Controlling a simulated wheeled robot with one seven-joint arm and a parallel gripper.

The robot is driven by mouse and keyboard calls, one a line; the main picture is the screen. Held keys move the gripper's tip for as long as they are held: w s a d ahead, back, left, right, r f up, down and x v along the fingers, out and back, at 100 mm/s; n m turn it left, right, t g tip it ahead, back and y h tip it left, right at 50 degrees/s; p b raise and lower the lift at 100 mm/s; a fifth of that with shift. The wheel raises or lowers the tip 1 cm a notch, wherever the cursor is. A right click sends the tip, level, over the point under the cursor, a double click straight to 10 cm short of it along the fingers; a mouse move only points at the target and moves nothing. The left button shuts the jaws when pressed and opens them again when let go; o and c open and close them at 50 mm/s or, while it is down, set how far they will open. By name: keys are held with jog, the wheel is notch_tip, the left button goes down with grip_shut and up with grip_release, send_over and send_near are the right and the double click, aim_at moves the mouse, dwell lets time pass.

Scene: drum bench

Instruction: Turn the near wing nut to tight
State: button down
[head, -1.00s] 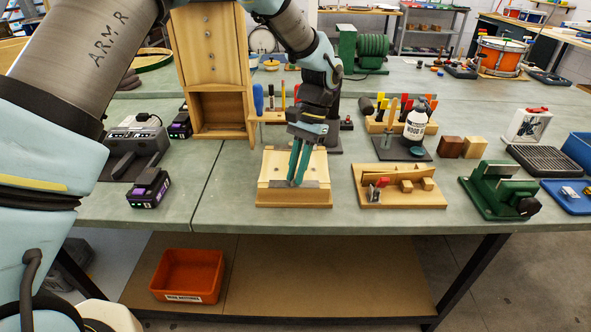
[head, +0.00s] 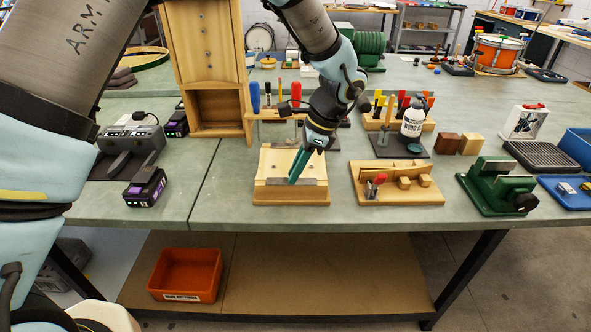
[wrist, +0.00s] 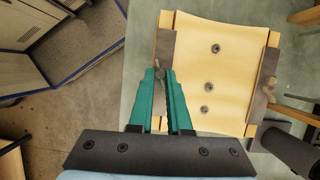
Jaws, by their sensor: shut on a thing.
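A pale wooden panel (head: 275,161) lies clamped on a wooden block (head: 290,199) near the front edge of the bench. In the wrist view the panel (wrist: 225,75) has a dark metal bar along each of two opposite edges. My gripper (head: 292,182) reaches down to the near bar (head: 310,182) with its teal fingers slanted. In the wrist view the gripper (wrist: 160,75) is shut on the near wing nut (wrist: 159,73), which shows small and partly hidden between the fingertips. The far wing nut (wrist: 269,86) sits free on the other bar.
A wooden fixture with small blocks (head: 398,197) stands just right of the panel block, and a green vise (head: 497,187) farther right. A purple-black battery (head: 146,187) lies to the left. Tool racks and a tall wooden cabinet (head: 216,70) stand behind. Bare bench lies left of the block.

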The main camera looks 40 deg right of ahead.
jog(key=shift+m+h, duration=0.3)
jog(key=shift+m, duration=0.5)
jog(key=shift+t, duration=0.3)
jog(key=c, duration=0.9)
grip_release()
jog(key=shift+o, duration=0.2)
jog(key=b+v, duration=0.2)
jog(key=v, duration=0.8)
jog(key=shift+s+r+b, duration=0.15)
jog(key=shift+r+b, duration=0.15)
jog(key=shift+r, duration=0.1)
